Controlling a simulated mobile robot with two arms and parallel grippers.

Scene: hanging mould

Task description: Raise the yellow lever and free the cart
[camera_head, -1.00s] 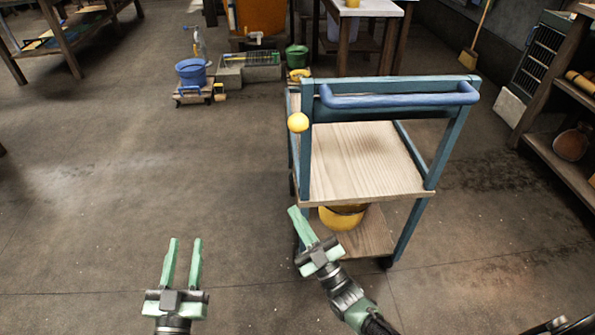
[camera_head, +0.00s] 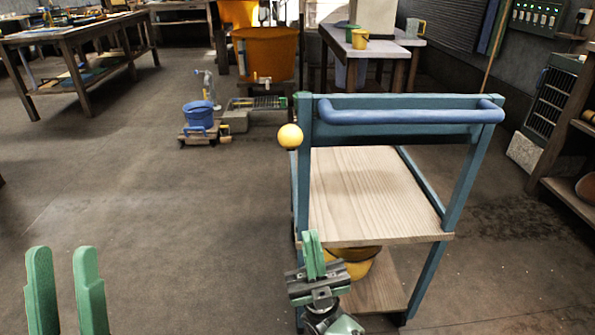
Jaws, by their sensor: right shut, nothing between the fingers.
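The cart has a blue-green frame (camera_head: 310,190), a pale wooden top shelf (camera_head: 365,190) and a blue push handle (camera_head: 400,113). A yellow ball knob (camera_head: 290,136), apparently the end of the yellow lever, sits at the cart's left post; the rest of the lever is hidden. My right gripper (camera_head: 312,245) is shut and empty, fingers pointing up, in front of the shelf's near left corner and below the knob. I cannot tell whether it touches the cart. My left gripper (camera_head: 65,290) is open and empty at the lower left, well away from the cart.
A yellow bowl-like container (camera_head: 355,265) sits on the cart's lower shelf, partly hidden by my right gripper. A blue bucket (camera_head: 198,114) stands on a small dolly behind left. Shelving (camera_head: 565,160) stands at the right. The floor left of the cart is clear.

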